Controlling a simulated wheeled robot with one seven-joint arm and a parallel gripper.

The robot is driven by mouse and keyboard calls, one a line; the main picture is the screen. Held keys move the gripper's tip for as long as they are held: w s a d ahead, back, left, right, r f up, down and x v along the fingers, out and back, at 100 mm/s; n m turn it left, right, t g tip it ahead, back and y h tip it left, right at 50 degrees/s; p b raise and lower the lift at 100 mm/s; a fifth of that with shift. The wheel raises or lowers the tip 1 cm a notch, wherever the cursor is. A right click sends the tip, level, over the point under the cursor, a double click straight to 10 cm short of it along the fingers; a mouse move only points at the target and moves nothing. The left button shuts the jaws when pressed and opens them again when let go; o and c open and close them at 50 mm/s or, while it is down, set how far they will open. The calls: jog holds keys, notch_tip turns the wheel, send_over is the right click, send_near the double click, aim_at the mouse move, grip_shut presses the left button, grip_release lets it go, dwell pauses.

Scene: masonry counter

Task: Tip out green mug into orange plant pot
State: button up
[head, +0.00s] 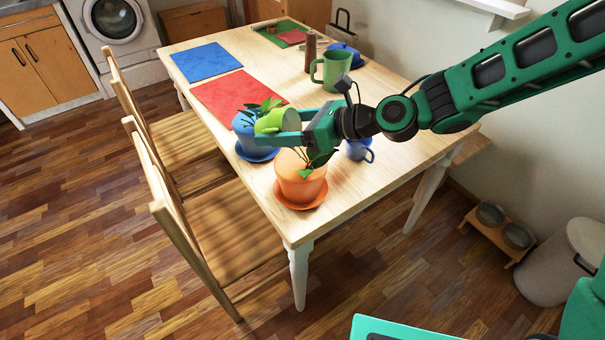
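A light green mug (268,122) is between the fingers of my gripper (280,133) in the head view. My gripper looks shut on it and holds it above the near-left part of the table. The mug looks tilted; its mouth and contents cannot be made out. The orange plant pot (300,184) stands upright on an orange saucer at the near corner of the table, with a leafy plant in it. The mug is behind and slightly left of this pot, higher up and apart from it. My gripper partly covers the plant.
A blue plant pot (243,133) on a blue saucer stands just behind the mug. A blue mug (358,150) is right of the orange pot, near my wrist. A larger green jug (332,75) and a brown mill (310,52) stand further back. Red and blue mats lie left.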

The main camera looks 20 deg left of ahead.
jog(key=shift+r+y, duration=0.15)
jog(key=shift+y, duration=0.15)
dwell(0.5)
jog(key=shift+d+f+y+p, duration=0.35)
jog(key=shift+y+p, duration=0.25)
jog(key=shift+y, duration=0.2)
jog(key=shift+d+f+y+p, duration=0.25)
jog(key=shift+f+y+p, duration=0.25)
jog(key=shift+y, duration=0.3)
dwell(2.7)
jog(key=shift+s+a+r+h, duration=0.1)
jog(key=shift+a+r+h, duration=0.3)
jog(key=shift+r+h, duration=0.45)
jog(key=shift+h, duration=0.35)
jog(key=shift+f, duration=0.15)
jog(key=shift+a+h, duration=0.15)
jog(key=shift+h, duration=0.15)
